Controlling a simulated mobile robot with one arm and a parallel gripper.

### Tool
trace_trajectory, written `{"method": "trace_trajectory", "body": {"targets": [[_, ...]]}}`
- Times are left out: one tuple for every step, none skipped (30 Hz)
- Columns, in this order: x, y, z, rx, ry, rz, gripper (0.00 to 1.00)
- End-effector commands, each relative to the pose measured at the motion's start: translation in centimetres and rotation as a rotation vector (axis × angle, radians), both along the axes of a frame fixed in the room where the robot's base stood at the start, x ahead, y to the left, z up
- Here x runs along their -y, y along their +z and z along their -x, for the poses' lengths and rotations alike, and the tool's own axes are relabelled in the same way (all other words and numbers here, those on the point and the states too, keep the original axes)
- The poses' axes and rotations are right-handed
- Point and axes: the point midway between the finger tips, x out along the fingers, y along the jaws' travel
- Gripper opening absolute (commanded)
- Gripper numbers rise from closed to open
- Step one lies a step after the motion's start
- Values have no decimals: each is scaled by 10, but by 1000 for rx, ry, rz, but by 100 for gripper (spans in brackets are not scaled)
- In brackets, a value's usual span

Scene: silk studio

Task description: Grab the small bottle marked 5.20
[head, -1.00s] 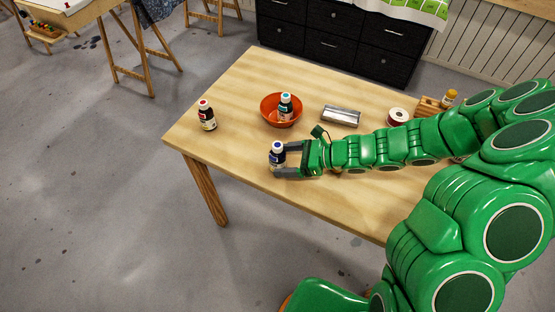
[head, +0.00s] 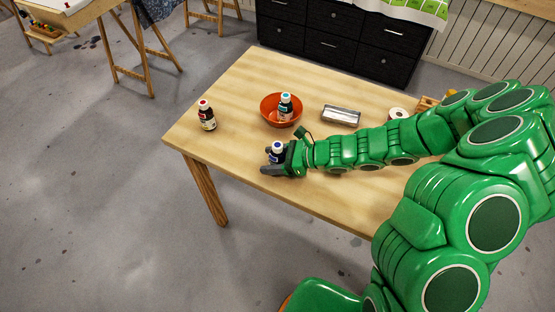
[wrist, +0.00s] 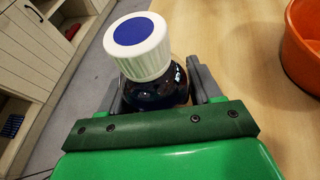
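A small dark bottle with a white cap and a blue dot on top (head: 277,152) stands upright near the table's front edge. My gripper (head: 270,162) reaches around it from the right, with one finger on each side. In the wrist view the bottle (wrist: 155,85) sits deep between the spread fingers, close to the palm. A gap shows beside the right finger, so the gripper looks open. A red-capped bottle (head: 206,115) stands at the table's left. A teal-capped bottle (head: 285,107) stands in the orange bowl. Label markings are too small to read.
The orange bowl (head: 268,112) is behind my gripper; its edge also shows in the wrist view (wrist: 298,45). A metallic box (head: 341,115) and a white-topped roll (head: 398,113) lie farther right.

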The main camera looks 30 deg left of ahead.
Motion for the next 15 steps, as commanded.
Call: {"method": "trace_trajectory", "body": {"targets": [[0,0,0,0,0,0,55],[0,0,0,0,0,0,51],[0,0,0,0,0,0,45],[0,0,0,0,0,0,40],[0,0,0,0,0,0,35],[0,0,0,0,0,0,29],[0,0,0,0,0,0,25],[0,0,0,0,0,0,24],[0,0,0,0,0,0,24],[0,0,0,0,0,0,24],[0,0,0,0,0,0,24],[0,0,0,0,0,0,24],[0,0,0,0,0,0,24],[0,0,0,0,0,0,24],[0,1,0,0,0,0,24]]}}
